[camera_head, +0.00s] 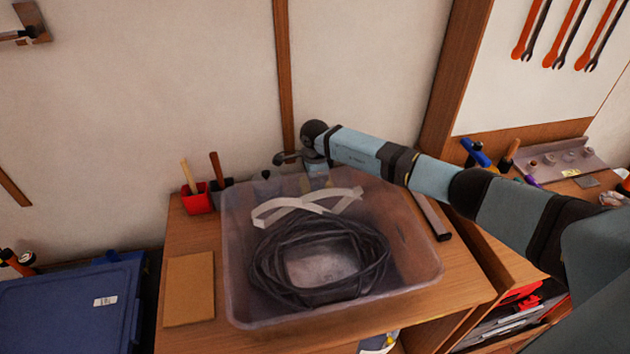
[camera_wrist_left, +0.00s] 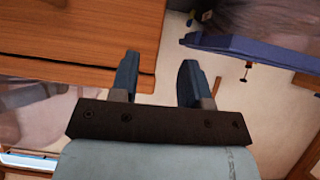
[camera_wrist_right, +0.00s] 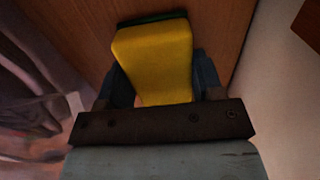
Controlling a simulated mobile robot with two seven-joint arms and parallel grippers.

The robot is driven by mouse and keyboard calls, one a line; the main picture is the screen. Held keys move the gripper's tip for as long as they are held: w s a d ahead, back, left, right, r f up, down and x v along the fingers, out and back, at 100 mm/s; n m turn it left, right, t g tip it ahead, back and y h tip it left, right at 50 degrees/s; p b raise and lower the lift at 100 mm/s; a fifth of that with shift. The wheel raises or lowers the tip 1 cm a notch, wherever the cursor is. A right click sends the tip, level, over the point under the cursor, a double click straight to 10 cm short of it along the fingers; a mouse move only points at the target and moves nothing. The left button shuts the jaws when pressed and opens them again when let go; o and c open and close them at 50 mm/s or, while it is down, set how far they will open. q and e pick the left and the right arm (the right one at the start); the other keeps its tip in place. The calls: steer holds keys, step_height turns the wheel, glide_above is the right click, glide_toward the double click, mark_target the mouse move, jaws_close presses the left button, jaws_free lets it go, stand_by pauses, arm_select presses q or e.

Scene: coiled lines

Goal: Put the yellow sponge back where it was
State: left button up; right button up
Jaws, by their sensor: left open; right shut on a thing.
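The yellow sponge (camera_wrist_right: 152,58), with a dark green layer at its far end, is between the fingers of my right gripper (camera_wrist_right: 157,80) in the right wrist view. In the head view my right gripper (camera_head: 316,168) is at the far side of the translucent bin (camera_head: 238,268), its fingers pointing down toward the wooden table; the sponge is mostly hidden there. Whether the sponge touches the table is not clear. My left gripper (camera_wrist_left: 160,75) is open and empty in the left wrist view, near the table edge; it is outside the head view.
The bin holds a coiled black cable (camera_head: 262,265) and a pale strip (camera_head: 280,212). A tan flat pad (camera_head: 189,290) lies at the table's left. A dark bar (camera_head: 432,217) lies right of the bin.

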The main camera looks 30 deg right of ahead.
steer(key=shift+f, duration=0.25)
steer(key=o, duration=0.9)
steer(key=shift+r, duration=0.1)
steer(key=shift+r, duration=0.15)
steer(key=shift+r, duration=0.2)
step_height(320, 180, up, 12)
steer(key=shift+f+b, duration=0.15)
steer(key=shift+b, duration=0.25)
